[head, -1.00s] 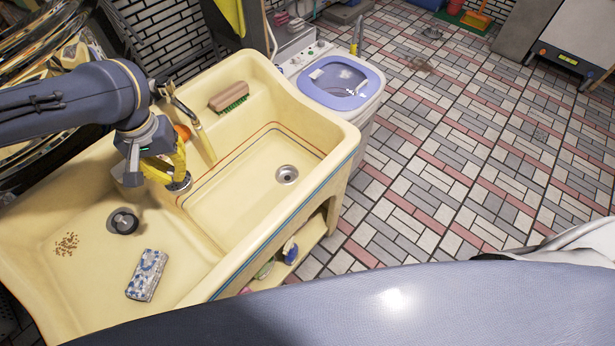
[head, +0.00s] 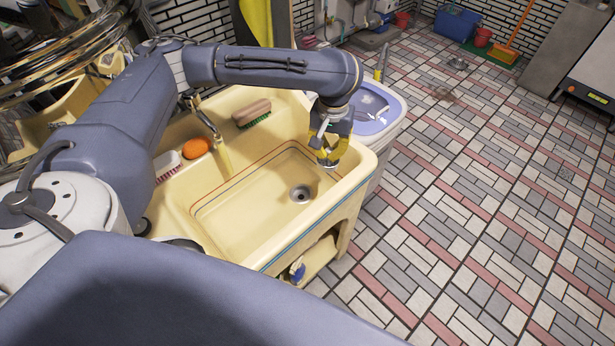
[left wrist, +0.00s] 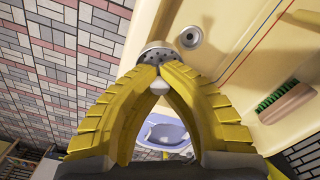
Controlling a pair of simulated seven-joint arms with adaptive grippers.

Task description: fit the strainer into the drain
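The metal strainer (left wrist: 156,55), a perforated disc with a small knob, is held between the yellow fingertips of my left gripper (left wrist: 153,75). In the head view, my left gripper (head: 332,142) is above the right side of the cream sink basin, with the strainer (head: 327,161) below its fingers. The round metal drain (head: 300,193) is in the basin floor, lower and a little left of the strainer. In the left wrist view, the drain (left wrist: 189,38) is just right of the strainer, apart from it. My right gripper is not in view.
A brush (head: 252,113) with green bristles lies on the sink's back ledge, near the faucet (head: 219,140). An orange sponge (head: 195,147) and a white-and-red brush (head: 166,163) are farther left. A blue-lidded washer (head: 372,107) stands right of the sink.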

